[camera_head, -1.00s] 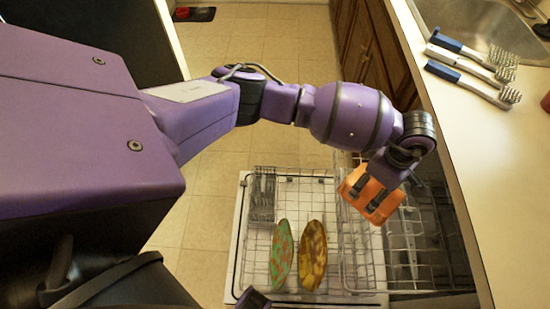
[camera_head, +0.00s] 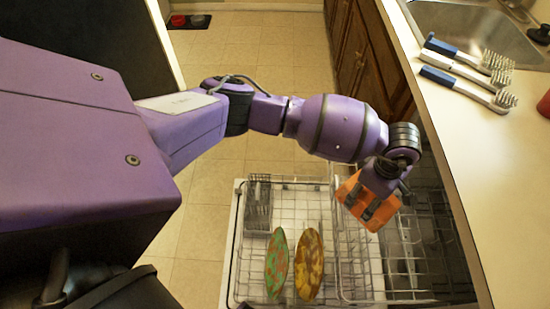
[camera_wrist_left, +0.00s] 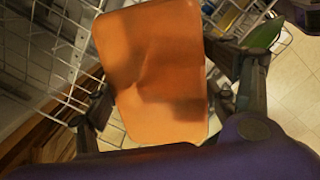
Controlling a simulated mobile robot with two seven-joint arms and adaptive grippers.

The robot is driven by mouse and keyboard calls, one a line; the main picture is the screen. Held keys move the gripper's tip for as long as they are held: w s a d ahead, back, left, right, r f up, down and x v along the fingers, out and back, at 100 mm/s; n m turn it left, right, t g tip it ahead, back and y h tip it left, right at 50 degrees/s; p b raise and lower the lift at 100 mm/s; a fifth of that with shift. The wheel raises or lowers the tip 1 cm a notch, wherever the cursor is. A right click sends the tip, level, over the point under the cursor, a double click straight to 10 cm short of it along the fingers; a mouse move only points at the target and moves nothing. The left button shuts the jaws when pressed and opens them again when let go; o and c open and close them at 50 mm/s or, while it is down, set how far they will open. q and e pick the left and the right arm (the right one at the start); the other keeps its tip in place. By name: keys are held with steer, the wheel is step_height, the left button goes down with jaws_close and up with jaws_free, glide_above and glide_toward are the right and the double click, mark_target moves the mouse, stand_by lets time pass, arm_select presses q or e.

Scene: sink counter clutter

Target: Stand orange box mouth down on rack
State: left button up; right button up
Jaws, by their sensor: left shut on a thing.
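The orange box (camera_head: 366,202) is held by my left gripper (camera_head: 376,204), tilted, above the right part of the dishwasher racks. In the left wrist view the box (camera_wrist_left: 155,70) fills the middle, between the two fingers of my left gripper (camera_wrist_left: 165,105). A smooth orange face shows there; I cannot tell where its mouth points. The lower wire rack (camera_head: 295,187) is pulled out over the floor. An upper rack (camera_head: 400,265) lies at the right under the counter edge. My right gripper is not clearly visible.
Two patterned oval plates, one green-red (camera_head: 277,262) and one yellow-brown (camera_head: 309,264), stand in the lower rack. A grey cutlery basket (camera_head: 258,203) is at its back left. Several brushes (camera_head: 468,75) lie on the counter (camera_head: 490,170) by the sink (camera_head: 470,25).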

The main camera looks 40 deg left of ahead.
arm_select(q)
steer(key=f, duration=0.2)
steer(key=f+b, duration=0.1)
steer(key=f, duration=0.1)
steer(key=shift+s+a, duration=0.15)
steer(key=shift+a, duration=0.05)
steer(key=shift+w+d+f+b, duration=0.1)
steer(key=shift+w+f+b, duration=0.1)
steer(key=shift+f+b, duration=0.85)
steer(key=shift+c, duration=0.2)
steer(key=shift+f, duration=0.2)
arm_select(e)
steer(key=f, duration=0.1)
steer(key=s+f, duration=0.1)
steer(key=f, duration=0.1)
steer(key=shift+f+g, duration=0.15)
steer(key=shift+g, duration=0.15)
steer(key=shift+w, duration=0.15)
arm_select(q)
steer(key=shift+f, duration=0.15)
arm_select(e)
steer(key=shift+s+f, duration=0.15)
steer(key=shift+s, duration=0.1)
arm_select(q)
steer(key=o, duration=1.9)
arm_select(e)
steer(key=shift+s, duration=0.2)
